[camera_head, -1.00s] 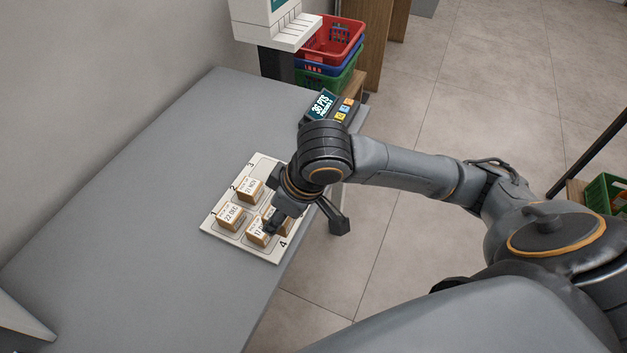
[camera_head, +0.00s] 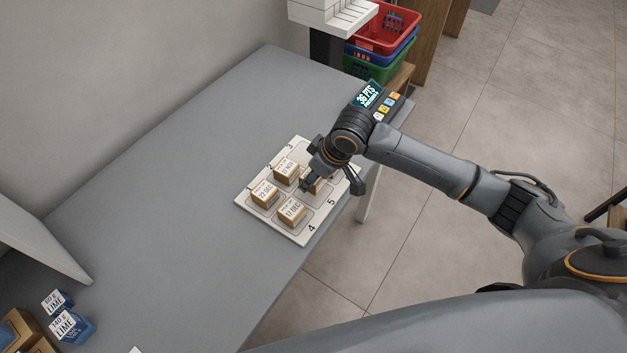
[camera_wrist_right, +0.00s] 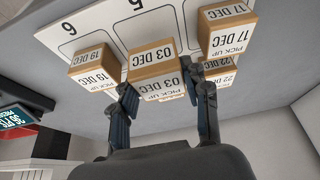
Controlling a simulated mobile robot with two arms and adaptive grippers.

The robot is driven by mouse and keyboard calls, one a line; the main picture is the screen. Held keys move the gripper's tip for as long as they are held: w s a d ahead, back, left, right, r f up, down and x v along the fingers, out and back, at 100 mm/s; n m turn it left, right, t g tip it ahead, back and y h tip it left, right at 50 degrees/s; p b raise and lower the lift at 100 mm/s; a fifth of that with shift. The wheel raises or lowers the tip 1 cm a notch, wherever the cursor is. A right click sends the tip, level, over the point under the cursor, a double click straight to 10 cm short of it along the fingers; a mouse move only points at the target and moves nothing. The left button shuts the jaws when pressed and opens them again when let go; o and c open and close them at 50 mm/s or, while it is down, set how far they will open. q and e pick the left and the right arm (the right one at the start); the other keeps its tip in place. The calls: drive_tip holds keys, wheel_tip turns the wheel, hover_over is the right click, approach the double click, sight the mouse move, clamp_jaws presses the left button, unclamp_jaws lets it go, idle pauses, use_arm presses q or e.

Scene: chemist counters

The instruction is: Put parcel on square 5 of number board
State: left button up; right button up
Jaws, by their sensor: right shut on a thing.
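The white number board (camera_head: 243,203) lies on the grey counter, with parcels in several squares. My right gripper (camera_wrist_right: 165,98) points down over square 5. It is shut on a small tan parcel labelled 03 DEC (camera_wrist_right: 154,60), which shows partly under the gripper in the head view (camera_head: 310,185). The held parcel is beside the numeral 5; I cannot tell whether it touches the board. The 17 DEC parcel (camera_head: 292,213) is on square 4, 22 DEC (camera_head: 265,194) on square 1 and 21 NOV (camera_head: 287,170) on square 2. My left gripper is out of view.
A 19 DEC parcel (camera_wrist_right: 94,72) sits near the numeral 6, close to one finger. A display device (camera_head: 372,98) stands behind my wrist. Stacked baskets (camera_head: 380,45) are beyond the counter. Blue LIME boxes (camera_head: 70,325) are at lower left. The counter left of the board is clear.

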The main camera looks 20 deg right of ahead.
drive_tip(key=shift+w+f+p, duration=0.2)
drive_tip(key=shift+f+p, duration=0.2)
drive_tip(key=shift+f, duration=1.45)
drive_tip(key=shift+f, duration=0.1)
drive_tip(key=o, duration=1.2)
drive_tip(key=shift+d, duration=0.1)
drive_tip(key=v, duration=1.2)
drive_tip(key=shift+s, duration=0.1)
